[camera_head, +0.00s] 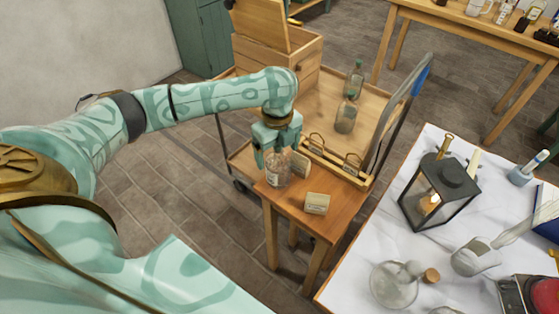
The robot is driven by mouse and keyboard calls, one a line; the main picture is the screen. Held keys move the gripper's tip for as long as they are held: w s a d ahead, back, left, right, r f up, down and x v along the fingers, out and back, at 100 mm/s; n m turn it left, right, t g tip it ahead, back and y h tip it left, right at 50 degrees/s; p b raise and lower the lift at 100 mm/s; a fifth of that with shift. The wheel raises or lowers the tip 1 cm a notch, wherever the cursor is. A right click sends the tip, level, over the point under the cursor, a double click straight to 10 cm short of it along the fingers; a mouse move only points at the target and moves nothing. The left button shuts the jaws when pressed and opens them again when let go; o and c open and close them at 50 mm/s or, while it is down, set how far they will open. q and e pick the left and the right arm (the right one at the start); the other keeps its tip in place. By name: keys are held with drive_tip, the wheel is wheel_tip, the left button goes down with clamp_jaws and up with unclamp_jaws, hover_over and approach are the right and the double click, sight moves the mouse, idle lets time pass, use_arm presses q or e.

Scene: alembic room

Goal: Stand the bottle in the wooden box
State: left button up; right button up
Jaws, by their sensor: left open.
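A clear glass bottle (277,173) with a pale label stands upright near the left edge of a small wooden table. My left gripper (276,150) is open and points down at it, with its fingers at the bottle's upper part; the gripper hides the bottle's top. I cannot tell whether the fingers touch the glass. A wooden box (303,65) with its lid raised sits on the cart behind, and its inside is mostly hidden. Two greenish bottles, one farther back (355,79) and one nearer (345,116), stand on the cart. My right gripper is not in view.
The cart's grey handle (388,120) rises at the right. A white-topped table with a black lantern (438,192) and glassware stands at the right.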

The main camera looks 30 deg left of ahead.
use_arm(q)
wheel_tip(320, 180, down, 2)
drive_tip(key=shift+f, duration=0.15)
drive_tip(key=shift+c, duration=0.4)
drive_tip(key=shift+r, duration=0.2)
clamp_jaws()
